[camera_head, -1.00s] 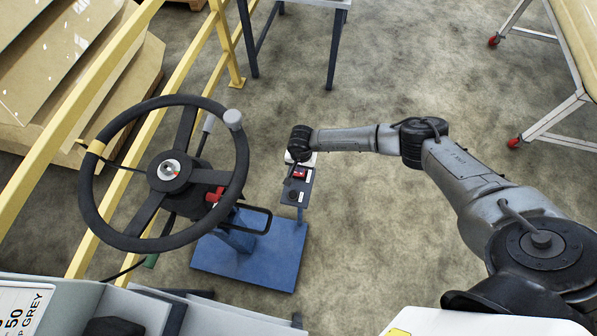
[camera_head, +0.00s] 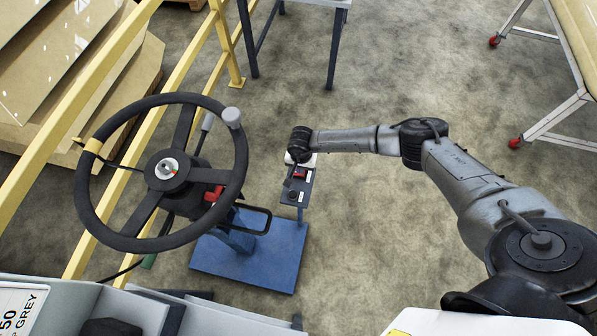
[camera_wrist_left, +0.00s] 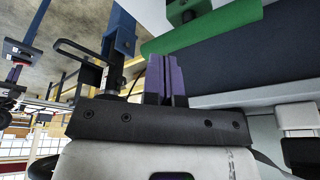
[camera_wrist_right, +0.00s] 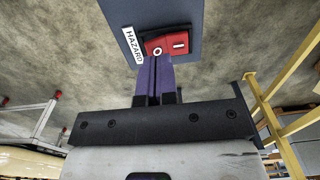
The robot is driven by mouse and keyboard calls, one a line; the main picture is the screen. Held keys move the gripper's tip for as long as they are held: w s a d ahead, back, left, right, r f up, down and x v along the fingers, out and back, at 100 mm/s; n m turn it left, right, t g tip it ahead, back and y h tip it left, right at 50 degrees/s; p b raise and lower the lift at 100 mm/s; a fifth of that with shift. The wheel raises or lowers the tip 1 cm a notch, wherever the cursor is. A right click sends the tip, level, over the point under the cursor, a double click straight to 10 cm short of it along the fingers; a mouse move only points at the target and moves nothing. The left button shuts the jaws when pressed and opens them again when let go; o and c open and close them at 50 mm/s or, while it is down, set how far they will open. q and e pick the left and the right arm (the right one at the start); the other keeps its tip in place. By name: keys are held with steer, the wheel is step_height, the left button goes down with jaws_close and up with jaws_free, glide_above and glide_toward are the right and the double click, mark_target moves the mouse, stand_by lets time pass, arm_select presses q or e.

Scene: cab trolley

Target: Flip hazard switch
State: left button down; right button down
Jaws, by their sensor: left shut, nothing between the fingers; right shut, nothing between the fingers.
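The hazard switch is a red rocker (camera_wrist_right: 178,42) on a blue-grey panel, with a white HAZARD label (camera_wrist_right: 132,45) beside it. It also shows in the head view (camera_head: 300,173), partly covered by my right gripper. The rocker has a circle mark at its left end and a bar mark at its right. My right gripper (camera_wrist_right: 154,62) is shut and empty, its purple fingertips at the circle end. I cannot tell whether they touch it. My left gripper (camera_wrist_left: 164,60) is shut and empty in the left wrist view, apart from the switch; the head view does not show it.
A black steering wheel (camera_head: 83,197) stands left of the panel, with yellow rails (camera_head: 170,85) behind it. A blue base plate (camera_head: 270,262) lies below. A black knob (camera_head: 293,195) sits on the panel near the switch. Open floor lies to the panel's right.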

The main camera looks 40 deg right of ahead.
steer(key=shift+f+b, duration=0.55)
steer(key=shift+f, duration=0.1)
steer(key=shift+f+b, duration=0.45)
stand_by(0.4)
steer(key=shift+r+p, duration=1.45)
steer(key=shift+r, duration=0.55)
steer(key=shift+r+p, duration=0.9)
steer(key=shift+r, duration=0.65)
steer(key=shift+d+f, duration=0.1)
